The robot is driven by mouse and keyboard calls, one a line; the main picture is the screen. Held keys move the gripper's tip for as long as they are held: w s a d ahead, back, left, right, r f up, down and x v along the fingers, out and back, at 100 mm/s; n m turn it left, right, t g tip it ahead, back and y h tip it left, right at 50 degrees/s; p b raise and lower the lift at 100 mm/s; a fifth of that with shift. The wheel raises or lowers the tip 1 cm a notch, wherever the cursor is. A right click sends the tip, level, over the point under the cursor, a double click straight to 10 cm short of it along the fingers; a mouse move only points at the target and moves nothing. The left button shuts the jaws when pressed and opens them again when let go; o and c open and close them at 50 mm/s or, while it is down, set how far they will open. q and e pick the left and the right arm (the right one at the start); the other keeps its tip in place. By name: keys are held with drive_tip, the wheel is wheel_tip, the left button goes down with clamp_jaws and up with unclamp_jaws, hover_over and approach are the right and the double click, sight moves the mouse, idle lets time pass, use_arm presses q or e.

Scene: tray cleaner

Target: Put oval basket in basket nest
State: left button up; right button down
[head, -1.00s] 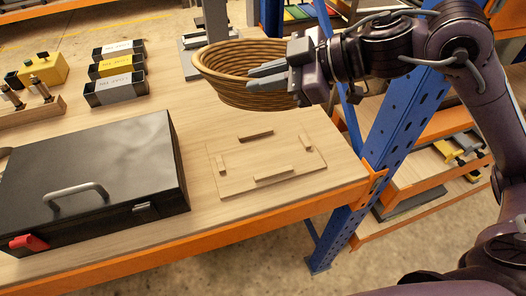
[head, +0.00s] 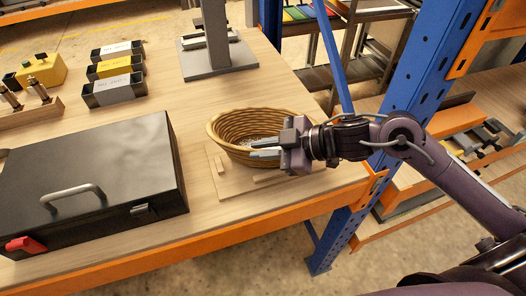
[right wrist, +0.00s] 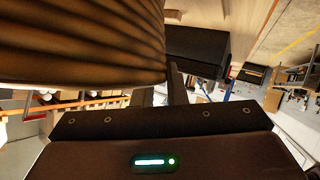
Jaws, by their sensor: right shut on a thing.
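The oval wicker basket (head: 228,133) is upright over the basket nest (head: 222,187), a thin wooden board with low blocks, near the table's right front corner. The basket hides much of the nest; whether it touches the board I cannot tell. My right gripper (head: 268,147) comes in from the right and is shut on the basket's near right rim. In the right wrist view the ribbed basket wall (right wrist: 80,40) fills the upper left, close to the gripper. My left gripper is not in view.
A black case (head: 90,185) with a grey handle stands left of the nest. A grey stand (head: 218,60) is behind the basket. Small labelled boxes (head: 115,70) are at the back left. A blue rack post (head: 420,90) rises at the right.

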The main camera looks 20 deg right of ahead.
drive_tip(key=shift+f, duration=0.75)
drive_tip(key=shift+f, duration=0.15)
drive_tip(key=c, duration=1.5)
unclamp_jaws()
drive_tip(key=shift+o, duration=0.2)
